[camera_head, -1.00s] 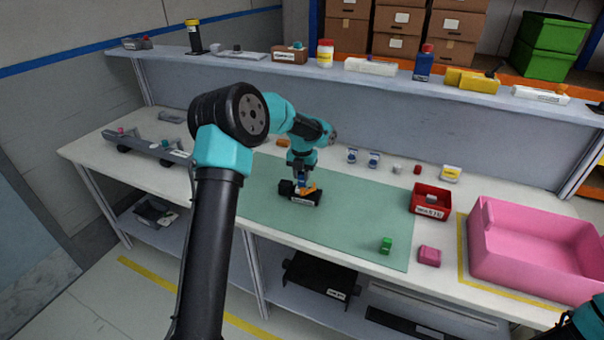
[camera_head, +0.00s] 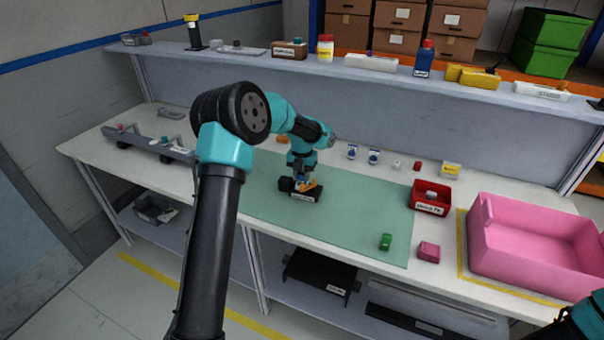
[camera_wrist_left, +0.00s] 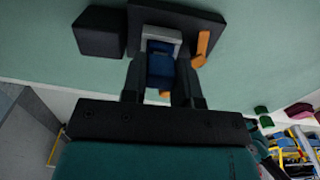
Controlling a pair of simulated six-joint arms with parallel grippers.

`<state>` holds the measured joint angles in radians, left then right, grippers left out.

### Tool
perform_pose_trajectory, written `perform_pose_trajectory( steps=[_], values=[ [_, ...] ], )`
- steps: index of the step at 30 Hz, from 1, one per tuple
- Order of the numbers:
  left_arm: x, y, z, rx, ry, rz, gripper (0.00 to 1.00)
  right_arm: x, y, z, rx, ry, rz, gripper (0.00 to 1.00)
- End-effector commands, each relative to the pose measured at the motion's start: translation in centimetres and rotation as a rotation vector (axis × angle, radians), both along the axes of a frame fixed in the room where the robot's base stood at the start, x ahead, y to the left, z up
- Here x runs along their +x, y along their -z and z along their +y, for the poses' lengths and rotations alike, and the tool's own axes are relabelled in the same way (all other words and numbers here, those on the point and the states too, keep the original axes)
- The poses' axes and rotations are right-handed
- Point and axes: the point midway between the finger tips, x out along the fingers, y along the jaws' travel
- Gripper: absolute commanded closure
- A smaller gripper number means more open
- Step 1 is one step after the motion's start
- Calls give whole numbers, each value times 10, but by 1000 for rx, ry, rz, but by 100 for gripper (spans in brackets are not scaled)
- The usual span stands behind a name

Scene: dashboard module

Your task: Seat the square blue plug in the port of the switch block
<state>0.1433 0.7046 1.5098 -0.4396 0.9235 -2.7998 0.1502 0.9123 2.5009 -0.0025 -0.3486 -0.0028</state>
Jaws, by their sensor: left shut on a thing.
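The switch block (camera_head: 313,196) is a dark block with a white label, standing on the green mat. It also shows in the left wrist view (camera_wrist_left: 190,18), with a grey port collar (camera_wrist_left: 162,34) and an orange lever (camera_wrist_left: 202,46). My left gripper (camera_head: 302,183) is low over the block. In the left wrist view its fingers (camera_wrist_left: 160,92) are shut on the square blue plug (camera_wrist_left: 160,66). The plug's far end is at the grey collar; how deep it sits cannot be told. Part of my right arm shows at the lower right; its gripper is out of frame.
A black cube (camera_wrist_left: 97,32) adjoins the block. A green piece (camera_head: 385,242) and a pink piece (camera_head: 429,252) lie right of it. A red bin (camera_head: 416,204) and a large pink tub (camera_head: 480,262) stand further right. The mat (camera_head: 350,228) between is clear.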

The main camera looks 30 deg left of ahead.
Motion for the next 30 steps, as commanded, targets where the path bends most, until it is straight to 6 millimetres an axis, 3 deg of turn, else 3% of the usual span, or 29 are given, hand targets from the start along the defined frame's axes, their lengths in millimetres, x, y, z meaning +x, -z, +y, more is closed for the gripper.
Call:
perform_pose_trajectory(
  steps=[12,13,21,30],
  values=[
    [0,8,0,0,0,0,98,0,0,0,0,0,0,57],
    [0,8,0,0,0,0,70,0,0,0,0,0,0,57],
    [0,8,0,0,0,0,44,0,0,0,0,0,0,57],
    [0,7,0,0,0,0,43,0,0,0,0,0,0,57]
  ],
)
